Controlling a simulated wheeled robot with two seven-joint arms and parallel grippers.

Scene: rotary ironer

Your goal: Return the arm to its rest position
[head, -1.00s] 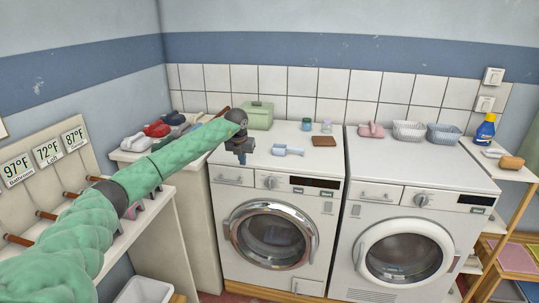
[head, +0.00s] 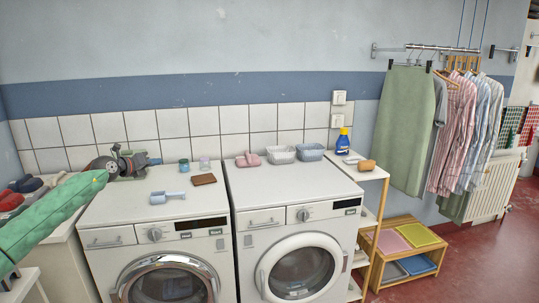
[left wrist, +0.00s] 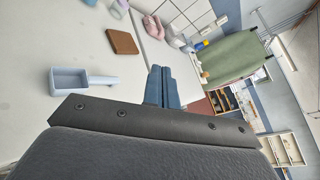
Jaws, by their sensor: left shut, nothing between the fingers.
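My left arm, in a green padded sleeve, comes in from the left in the head view. My left gripper (head: 140,163) is above the back left corner of the left washing machine (head: 128,208). In the left wrist view its two blue fingers (left wrist: 162,88) are together with nothing between them. They are seen against the white machine top and the wall beyond. My right gripper is in neither view.
A light blue scoop (head: 167,197), a brown block (head: 203,179) and small jars (head: 184,165) lie on the left machine. The right machine (head: 290,185) holds a pink object and baskets (head: 282,153). A shelf (head: 365,170) and clothes rack (head: 430,47) stand right.

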